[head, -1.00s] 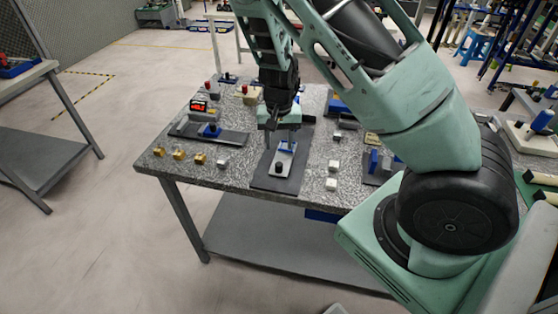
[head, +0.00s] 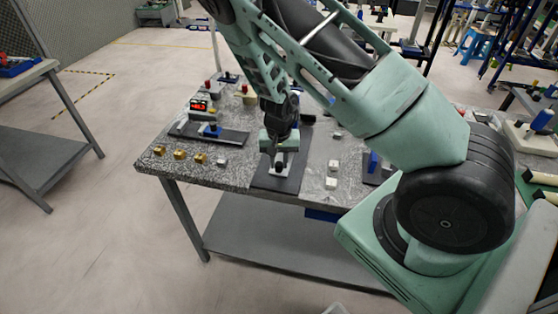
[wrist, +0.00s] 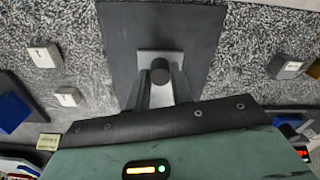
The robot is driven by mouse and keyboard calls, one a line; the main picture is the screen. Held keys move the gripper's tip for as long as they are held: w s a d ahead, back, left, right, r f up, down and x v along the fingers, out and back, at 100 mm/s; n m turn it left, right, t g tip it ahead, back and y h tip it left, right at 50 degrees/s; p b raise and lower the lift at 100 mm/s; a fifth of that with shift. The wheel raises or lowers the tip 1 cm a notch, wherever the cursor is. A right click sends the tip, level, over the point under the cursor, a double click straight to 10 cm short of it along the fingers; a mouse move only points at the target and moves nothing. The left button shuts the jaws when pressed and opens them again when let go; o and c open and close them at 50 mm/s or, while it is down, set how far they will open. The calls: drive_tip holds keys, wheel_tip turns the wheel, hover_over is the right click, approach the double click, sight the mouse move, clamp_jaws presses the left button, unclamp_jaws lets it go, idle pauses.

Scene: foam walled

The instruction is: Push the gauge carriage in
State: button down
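A pale metal carriage with a black knob (wrist: 160,72), which I take for the gauge carriage, sits on a dark base plate (wrist: 118,35) on the speckled table. In the head view the dark plate (head: 264,184) is at the table's near edge, and the gripper hides much of the carriage. My gripper (wrist: 161,74) is low over the carriage, also seen in the head view (head: 278,166). Its fingers are close together, one on each side of the knob, and look shut on it. Contact at the tips is hard to see.
Left of it stands a gauge with a red display (head: 199,105) on another dark plate (head: 235,137). Several brass blocks (head: 180,155) lie at the left edge. Pale blocks (head: 332,168) and a blue fixture (head: 373,162) are on the right.

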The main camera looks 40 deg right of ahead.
drive_tip(key=shift+w+d+r, duration=0.1)
drive_tip(key=shift+w+d, duration=0.65)
drive_tip(key=shift+d, duration=0.15)
drive_tip(key=shift+w+d, duration=0.7)
drive_tip(key=shift+d, duration=0.2)
drive_tip(key=c, duration=1.2)
unclamp_jaws()
wheel_tip(320, 180, up, 17)
drive_tip(key=b, duration=0.2)
drive_tip(key=shift+r, duration=0.2)
